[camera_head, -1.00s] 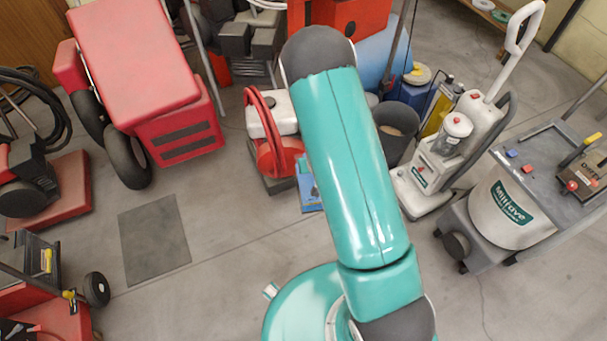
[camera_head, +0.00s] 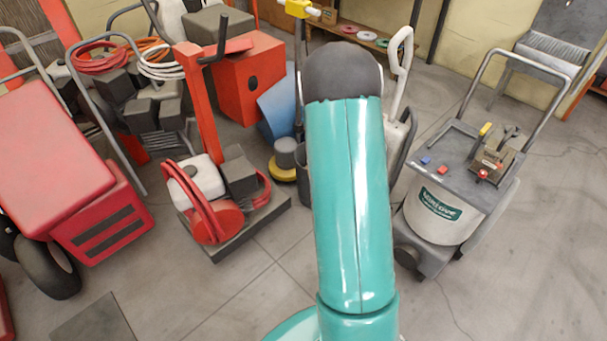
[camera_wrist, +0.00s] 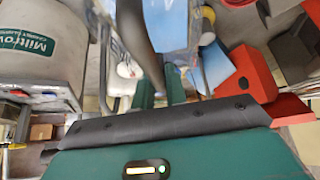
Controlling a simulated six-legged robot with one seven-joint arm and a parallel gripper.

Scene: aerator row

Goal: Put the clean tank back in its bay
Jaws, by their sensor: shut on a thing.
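My gripper (camera_wrist: 160,82) shows in the wrist view as two dark green fingers beyond the green palm and black bar. It is shut on a pale bluish, see-through thing (camera_wrist: 168,24), which looks like the tank; its upper part runs out of the picture. A dark curved strip crosses beside it. In the head view my teal arm hides the gripper and the tank. The upright cleaner (camera_head: 398,125) stands mostly behind my arm, with only its pale handle and part of its right side showing. Its tank bay cannot be seen.
A grey machine with a white Miltrove drum (camera_head: 440,215) stands close right of my arm. A red-reeled machine (camera_head: 218,222) on a dark base, a red cart (camera_head: 55,150) and a yellow-based polisher (camera_head: 283,170) are to the left. Floor in front is clear.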

